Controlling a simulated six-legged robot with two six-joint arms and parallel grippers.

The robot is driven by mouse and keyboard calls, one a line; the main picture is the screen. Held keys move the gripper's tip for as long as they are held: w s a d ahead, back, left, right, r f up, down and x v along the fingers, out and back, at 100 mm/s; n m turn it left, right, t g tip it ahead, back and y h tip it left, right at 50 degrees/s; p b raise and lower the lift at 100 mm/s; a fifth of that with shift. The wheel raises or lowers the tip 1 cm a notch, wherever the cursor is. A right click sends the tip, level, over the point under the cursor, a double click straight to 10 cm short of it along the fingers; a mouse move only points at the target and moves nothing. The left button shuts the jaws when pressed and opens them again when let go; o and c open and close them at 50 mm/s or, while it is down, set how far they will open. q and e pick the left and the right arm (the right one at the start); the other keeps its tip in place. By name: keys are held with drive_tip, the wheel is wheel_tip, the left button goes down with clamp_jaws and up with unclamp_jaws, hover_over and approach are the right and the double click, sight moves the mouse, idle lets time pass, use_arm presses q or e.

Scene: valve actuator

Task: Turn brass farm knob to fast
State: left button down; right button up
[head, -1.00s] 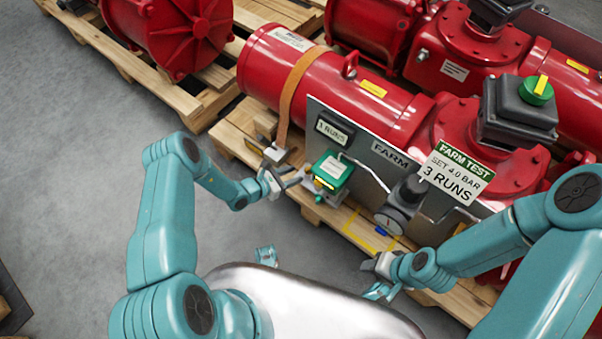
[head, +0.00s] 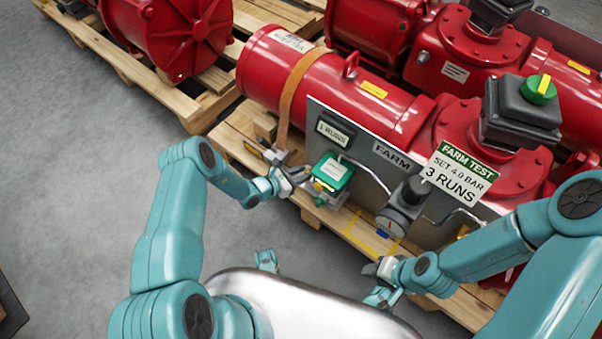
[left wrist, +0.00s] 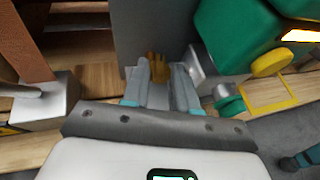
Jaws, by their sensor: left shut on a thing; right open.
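The brass knob (left wrist: 158,68) shows in the left wrist view, low against a grey panel. My left gripper (left wrist: 160,82) is shut on it, a finger on each side. In the head view my left gripper (head: 291,182) is just left of the green box (head: 331,172), and the knob is too small or hidden to make out. The knob's setting marks cannot be read. My right gripper (head: 374,283) is open and empty, near the pallet's front edge, below the pressure gauge (head: 391,223).
The grey FARM panel (head: 372,163) carries a "1 RUNS" display (head: 334,133). A sign (head: 461,172) reads "FARM TEST, SET 4.0 BAR, 3 RUNS". A red actuator (head: 330,80) lies behind on the pallet.

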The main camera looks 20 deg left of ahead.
use_arm(q)
drive_tip(key=n+t+y+p, duration=0.1)
drive_tip(key=p, duration=0.1)
drive_tip(key=d+n+y+p, duration=0.1)
drive_tip(key=n+y+p, duration=0.1)
drive_tip(key=shift+s+d+r+t+p, duration=0.15)
drive_tip(key=shift+r+t+p, duration=0.2)
drive_tip(key=shift+t+p, duration=0.05)
drive_tip(key=shift+f+n+t+y+p, duration=0.25)
drive_tip(key=shift+n+y+p, duration=0.2)
drive_tip(key=shift+n+y, duration=0.45)
drive_tip(key=c, duration=1.2)
unclamp_jaws()
drive_tip(key=shift+c, duration=0.2)
drive_tip(key=shift+o, duration=0.5)
drive_tip(key=shift+f, duration=0.1)
drive_tip(key=shift+s, duration=0.15)
drive_tip(key=shift+f, duration=0.1)
